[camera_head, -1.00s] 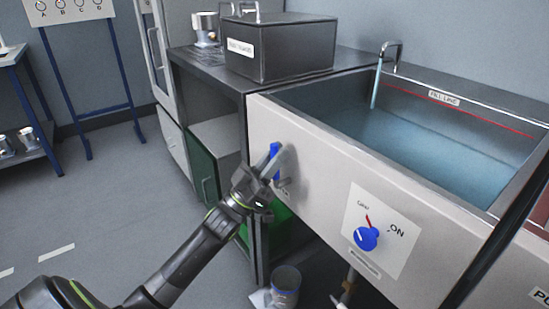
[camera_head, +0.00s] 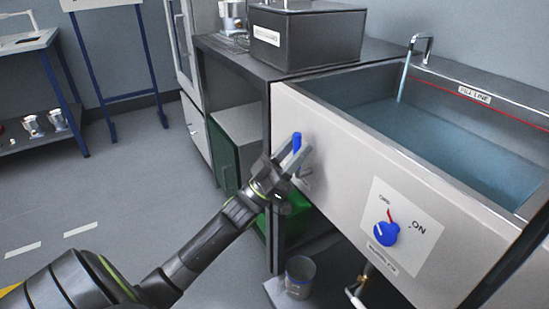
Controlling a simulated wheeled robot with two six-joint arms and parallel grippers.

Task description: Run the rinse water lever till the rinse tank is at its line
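The rinse tank (camera_head: 345,127) is a pale-fronted basin with blue water (camera_head: 440,130) in it. The water surface lies below the red fill line (camera_head: 505,112) on the back wall. A thin stream runs from the spout (camera_head: 421,38) into the water. A blue lever (camera_head: 297,139) stands at the left end of the front panel. My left gripper (camera_head: 295,165) is at this lever, with a finger across its lower part; whether the fingers grip it is hidden. My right gripper is out of view.
A blue knob (camera_head: 386,235) sits on an OFF/ON plate right of the lever. A dark lidded box (camera_head: 325,45) stands on the counter. A green cabinet (camera_head: 223,160) and a small bucket (camera_head: 299,272) are below. Open floor lies left.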

